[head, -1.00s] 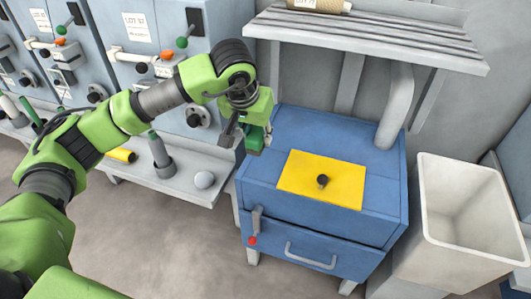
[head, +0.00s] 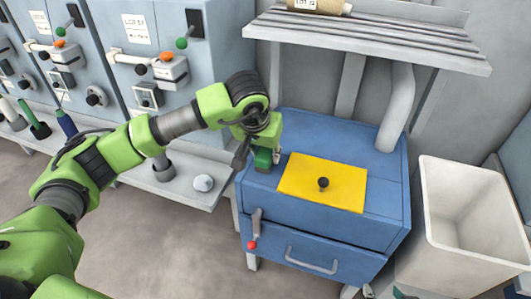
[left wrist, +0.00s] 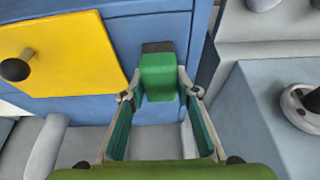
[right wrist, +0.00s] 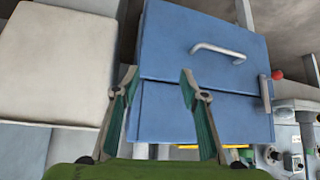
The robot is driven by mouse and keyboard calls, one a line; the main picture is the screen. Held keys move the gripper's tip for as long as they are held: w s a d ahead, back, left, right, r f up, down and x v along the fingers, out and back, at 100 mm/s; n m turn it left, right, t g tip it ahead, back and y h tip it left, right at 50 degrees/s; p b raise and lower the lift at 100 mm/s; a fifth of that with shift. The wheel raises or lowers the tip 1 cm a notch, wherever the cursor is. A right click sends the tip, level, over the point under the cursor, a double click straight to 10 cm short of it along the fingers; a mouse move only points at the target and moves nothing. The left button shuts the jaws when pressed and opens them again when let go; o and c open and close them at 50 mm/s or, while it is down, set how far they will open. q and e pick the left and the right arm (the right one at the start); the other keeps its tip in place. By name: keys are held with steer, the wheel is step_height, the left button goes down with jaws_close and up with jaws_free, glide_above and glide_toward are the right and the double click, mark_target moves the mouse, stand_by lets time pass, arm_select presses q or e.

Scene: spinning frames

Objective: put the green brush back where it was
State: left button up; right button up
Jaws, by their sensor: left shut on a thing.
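The green brush (head: 263,158) is a small green block with a dark end. My left gripper (head: 260,148) is shut on it and holds it at the left part of the blue cabinet's top (head: 345,137), just left of the yellow plate (head: 300,188). In the left wrist view the brush (left wrist: 158,85) lies between the two fingertips, with its dark end toward the blue top. I cannot tell whether it touches the top. My right gripper (right wrist: 158,75) is open and empty in the right wrist view, in front of the blue cabinet's drawers (right wrist: 205,60).
The yellow plate has a dark knob (head: 323,184). A slatted shelf (head: 365,42) overhangs the cabinet's back. A cream bin (head: 450,250) stands at the right.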

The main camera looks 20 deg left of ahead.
arm_select(q)
steer(key=shift+f, duration=0.1)
steer(key=o, duration=1.1)
steer(key=shift+c, duration=0.2)
arm_select(e)
steer(key=shift+w+a+r, duration=0.1)
steer(key=shift+w+r, duration=0.15)
steer(key=shift+w, duration=0.05)
arm_select(q)
steer(key=p+v, duration=0.1)
steer(key=v, duration=0.8)
steer(key=shift+w+p, duration=0.1)
steer(key=shift+p, duration=0.3)
steer(key=v, duration=0.3)
arm_select(e)
steer(key=s+d+f+g, duration=0.1)
steer(key=s+f+g, duration=0.1)
steer(key=s, duration=0.3)
steer(key=s+d+f+g+h, duration=0.1)
steer(key=s+d+g, duration=0.1)
steer(key=s, duration=0.3)
steer(key=shift+s+f+g, duration=0.2)
steer(key=shift+f+g, duration=0.1)
steer(key=shift+f, duration=0.05)
steer(key=shift+d, duration=0.1)
